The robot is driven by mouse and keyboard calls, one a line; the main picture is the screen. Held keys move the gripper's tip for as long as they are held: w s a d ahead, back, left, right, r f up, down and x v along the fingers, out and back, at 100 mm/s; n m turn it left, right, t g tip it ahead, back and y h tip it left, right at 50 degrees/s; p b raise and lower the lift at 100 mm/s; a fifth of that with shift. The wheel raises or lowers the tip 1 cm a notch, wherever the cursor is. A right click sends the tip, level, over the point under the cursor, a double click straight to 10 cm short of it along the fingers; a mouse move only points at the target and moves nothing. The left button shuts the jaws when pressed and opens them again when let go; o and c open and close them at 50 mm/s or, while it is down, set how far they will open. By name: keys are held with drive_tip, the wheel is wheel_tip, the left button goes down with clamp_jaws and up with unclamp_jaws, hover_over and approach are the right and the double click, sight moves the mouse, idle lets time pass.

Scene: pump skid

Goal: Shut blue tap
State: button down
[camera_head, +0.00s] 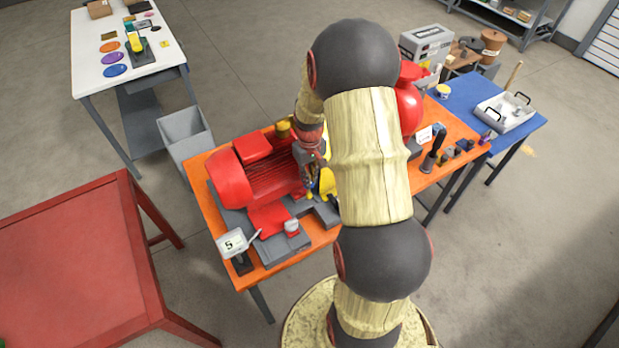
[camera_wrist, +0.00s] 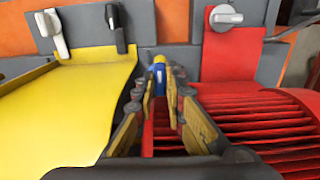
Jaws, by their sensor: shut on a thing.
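In the wrist view the blue tap (camera_wrist: 158,77) shows as a small blue piece with a yellowish end, between the tips of my gripper (camera_wrist: 161,88). The two yellowish fingers are close together on it. Their tips cover part of the tap, so its handle angle cannot be told. In the head view my gripper (camera_head: 318,182) is at the middle of the orange table, beside the red ribbed motor (camera_head: 262,180). My arm hides much of that area, and the tap cannot be made out clearly there.
The wrist view shows a yellow guard (camera_wrist: 70,105) at left, red cooling fins (camera_wrist: 250,125) at right, a white-handled lever (camera_wrist: 52,30), a black lever (camera_wrist: 114,25) and a grey knob (camera_wrist: 225,18). A sign marked 5 (camera_head: 232,243) stands at the orange table's (camera_head: 197,178) front left.

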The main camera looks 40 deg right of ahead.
drive_tip(key=shift+m, duration=0.3)
drive_tip(key=m, duration=0.3)
drive_tip(key=shift+m, duration=0.3)
drive_tip(key=m, duration=0.4)
drive_tip(key=shift+w+a+m, duration=0.1)
drive_tip(key=shift+m, duration=0.2)
drive_tip(key=m, duration=0.4)
drive_tip(key=shift+w+m+b, duration=0.1)
drive_tip(key=shift+m+b, duration=0.2)
drive_tip(key=shift+b, duration=0.05)
drive_tip(key=shift+w+m, duration=0.1)
drive_tip(key=shift+m, duration=2.1)
drive_tip(key=c, duration=1.9)
unclamp_jaws()
drive_tip(key=shift+o, duration=0.3)
